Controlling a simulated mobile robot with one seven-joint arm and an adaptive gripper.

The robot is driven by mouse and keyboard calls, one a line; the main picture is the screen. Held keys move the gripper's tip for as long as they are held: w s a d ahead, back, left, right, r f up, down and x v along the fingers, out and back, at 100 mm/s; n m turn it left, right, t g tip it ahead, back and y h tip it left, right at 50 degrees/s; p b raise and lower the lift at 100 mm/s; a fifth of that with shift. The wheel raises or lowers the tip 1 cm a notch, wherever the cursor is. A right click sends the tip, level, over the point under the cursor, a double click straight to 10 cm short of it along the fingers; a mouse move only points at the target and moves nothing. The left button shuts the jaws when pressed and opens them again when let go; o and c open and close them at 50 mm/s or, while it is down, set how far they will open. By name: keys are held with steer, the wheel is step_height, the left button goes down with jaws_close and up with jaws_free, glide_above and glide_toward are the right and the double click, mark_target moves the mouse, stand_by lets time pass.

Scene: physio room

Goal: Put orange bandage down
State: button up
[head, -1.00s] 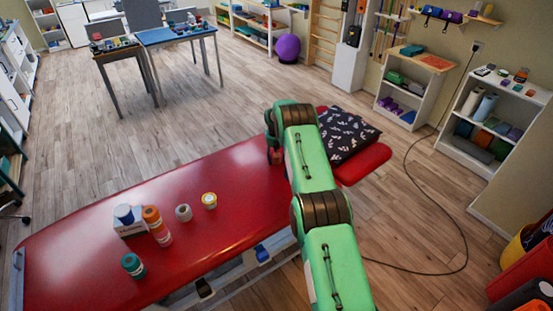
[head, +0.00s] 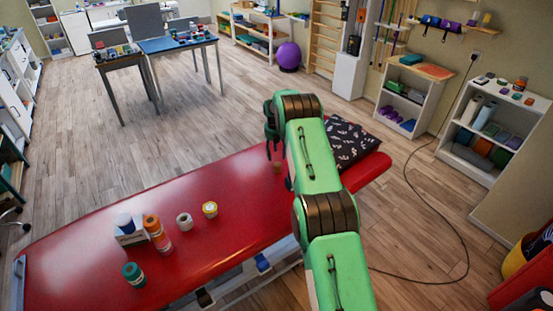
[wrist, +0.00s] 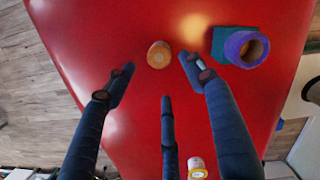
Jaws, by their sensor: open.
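The orange bandage (wrist: 158,54) is a small roll standing on end on the red treatment table (wrist: 100,28). In the head view the bandage (head: 277,168) shows small and partly shaded below my gripper (head: 271,128). In the wrist view my gripper (wrist: 157,70) is open and empty. Its fingers spread to either side of the roll, apart from it, with the third finger below it in the picture.
A purple roll (wrist: 246,48) and a teal block (wrist: 219,46) are close right of the bandage in the wrist view. An orange bottle-like roll (head: 152,224), white roll (head: 184,220), yellow-banded roll (head: 210,209) and green roll (head: 133,273) stand at the table's left part.

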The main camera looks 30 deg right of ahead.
steer(key=shift+a+r, duration=0.1)
steer(key=shift+r, duration=0.65)
steer(key=shift+r, duration=0.1)
